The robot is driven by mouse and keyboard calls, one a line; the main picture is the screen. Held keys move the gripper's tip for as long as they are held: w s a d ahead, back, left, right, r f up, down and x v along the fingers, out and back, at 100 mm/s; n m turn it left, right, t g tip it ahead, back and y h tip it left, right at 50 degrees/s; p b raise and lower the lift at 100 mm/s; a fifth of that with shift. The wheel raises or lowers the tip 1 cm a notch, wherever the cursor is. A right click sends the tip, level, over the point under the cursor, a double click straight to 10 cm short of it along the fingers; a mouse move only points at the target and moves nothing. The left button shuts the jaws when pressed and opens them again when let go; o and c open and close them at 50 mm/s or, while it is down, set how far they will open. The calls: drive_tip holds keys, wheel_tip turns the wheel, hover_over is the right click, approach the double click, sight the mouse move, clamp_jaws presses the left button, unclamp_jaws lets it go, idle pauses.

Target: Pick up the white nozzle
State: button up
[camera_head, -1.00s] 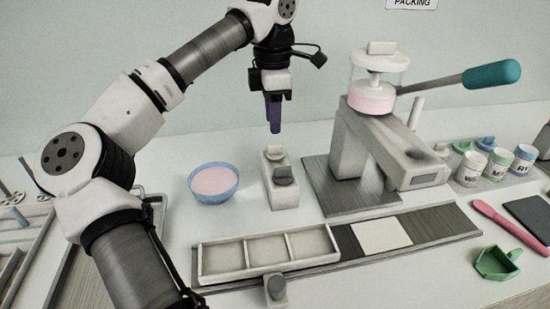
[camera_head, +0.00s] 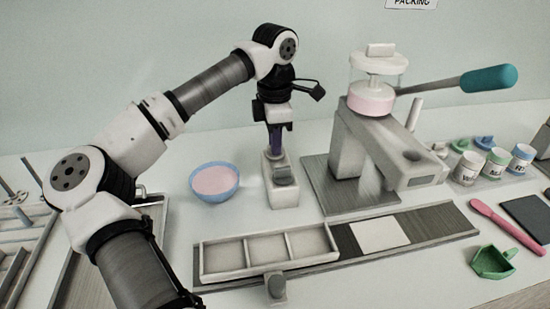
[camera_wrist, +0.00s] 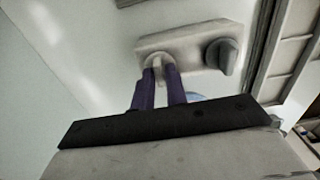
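The white nozzle (camera_wrist: 154,64) sits at the left end of a pale block-shaped stand (camera_wrist: 185,37) in the wrist view. My gripper (camera_wrist: 160,72) has its two purple fingers pointing at it, one on each side of the nozzle, with a narrow gap between them. I cannot tell whether the fingers press on it. In the head view my gripper (camera_head: 275,150) is lowered onto the back end of the stand (camera_head: 284,198), and its fingers hide the white nozzle there.
A blue bowl of pink cream (camera_head: 214,182) stands left of the stand. A press with a teal handle (camera_head: 488,79) stands close on the right. A three-compartment tray (camera_head: 265,252) lies in front. Cups, a pink spatula (camera_head: 508,226) and a green scoop (camera_head: 492,263) are at right.

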clamp_jaws()
drive_tip(key=shift+r, duration=0.1)
wheel_tip(320, 180, up, 20)
drive_tip(key=shift+p, duration=0.35)
drive_tip(key=shift+s, duration=0.1)
idle(0.8)
